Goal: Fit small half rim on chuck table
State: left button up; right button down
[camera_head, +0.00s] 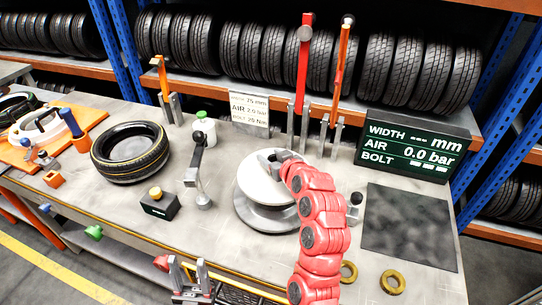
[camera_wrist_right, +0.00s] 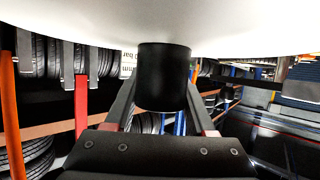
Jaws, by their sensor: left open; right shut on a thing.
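The small half rim (camera_head: 257,184) is a pale round disc above the grey round chuck table (camera_head: 245,213). The head view does not show clearly whether the two touch. My right gripper (camera_head: 278,158) reaches over the rim on the red arm. In the right wrist view, its fingers are shut on a black cylindrical hub (camera_wrist_right: 164,75) against the pale disc (camera_wrist_right: 230,25). The arm hides the right side of rim and table. My left gripper (camera_head: 188,270) is open and empty in front of the bench's front edge.
A tyre (camera_head: 130,152) lies flat left of the chuck table. A lever post (camera_head: 193,175) and black box (camera_head: 160,205) stand between them. A display (camera_head: 414,143), dark mat (camera_head: 408,226) and two brass rings (camera_head: 392,282) are at right.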

aim_at(283, 183)
jog(key=shift+f+b, duration=0.4)
jog(key=shift+f, duration=0.1)
jog(key=shift+c, duration=0.8)
grip_release()
jog(key=shift+s+f, duration=0.1)
jog(key=shift+s+d, duration=0.15)
jog(key=shift+s, duration=0.05)
jog(key=b+v, duration=0.2)
jog(key=v, duration=0.5)
jog(key=shift+s+d, duration=0.1)
jog(key=p+v, duration=0.9)
jog(key=p, duration=0.7)
jog(key=shift+s+r+p, duration=0.25)
jog(key=shift+p, duration=0.05)
